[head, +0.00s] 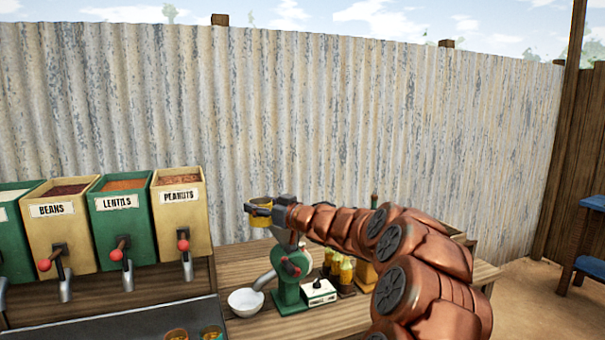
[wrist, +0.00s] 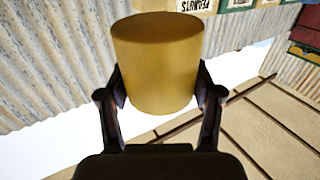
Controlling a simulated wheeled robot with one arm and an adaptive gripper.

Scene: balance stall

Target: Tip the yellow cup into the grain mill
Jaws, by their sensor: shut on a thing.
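The yellow cup (head: 259,217) is between the fingers of my gripper (head: 272,207), held in the air above the grain mill. In the wrist view the cup (wrist: 157,65) fills the space between both fingers (wrist: 160,95), which press on its sides. Its inside and contents do not show, and I cannot tell its exact tilt. The green grain mill (head: 288,291) stands on the wooden counter below, with a grey hopper on top and a spout towards the left. The cup is apart from the mill, above and slightly left of the hopper.
A white bowl (head: 245,302) sits under the mill's spout. A small white-topped box (head: 319,292) and yellow jars (head: 346,272) stand right of the mill. Labelled dispensers (head: 182,215) line the left. Two cups (head: 211,332) show at the bottom edge. A corrugated wall (head: 300,120) is behind.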

